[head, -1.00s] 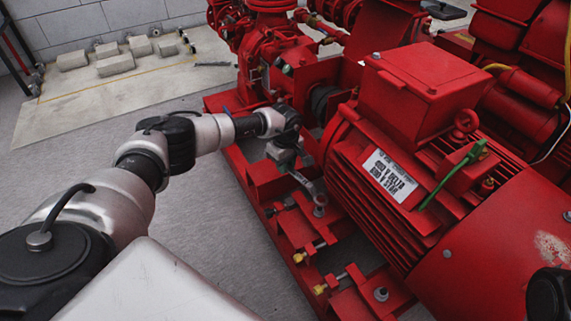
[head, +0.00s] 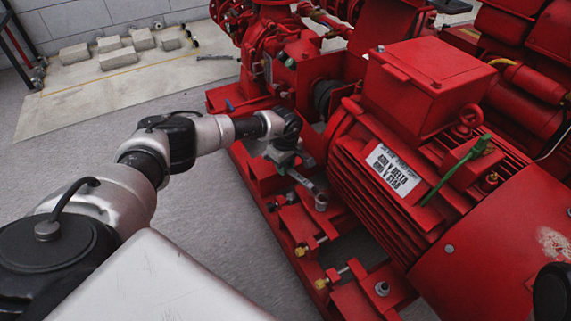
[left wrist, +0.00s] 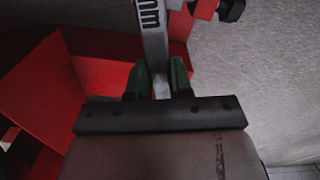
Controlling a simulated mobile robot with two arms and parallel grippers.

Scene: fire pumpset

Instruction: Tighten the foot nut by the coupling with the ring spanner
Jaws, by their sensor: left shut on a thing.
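My left gripper (head: 284,157) points down beside the pump base, near the coupling (head: 324,97). It is shut on the grey ring spanner (head: 306,184). The spanner reaches toward the lower right, and its ring end is at the foot nut by the coupling (head: 321,203), at the motor foot. I cannot tell whether the ring is fully seated around the nut. In the left wrist view, the green-padded fingers (left wrist: 158,80) grip the spanner's shank (left wrist: 154,40); its ring end is out of frame there. My right gripper is not visible.
The red motor (head: 385,175) stands right of the spanner, close to it. Another foot nut (head: 382,288) sits nearer on the red base frame (head: 295,216), with brass-tipped adjusting bolts (head: 302,251) along it. The grey floor left of the frame is clear.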

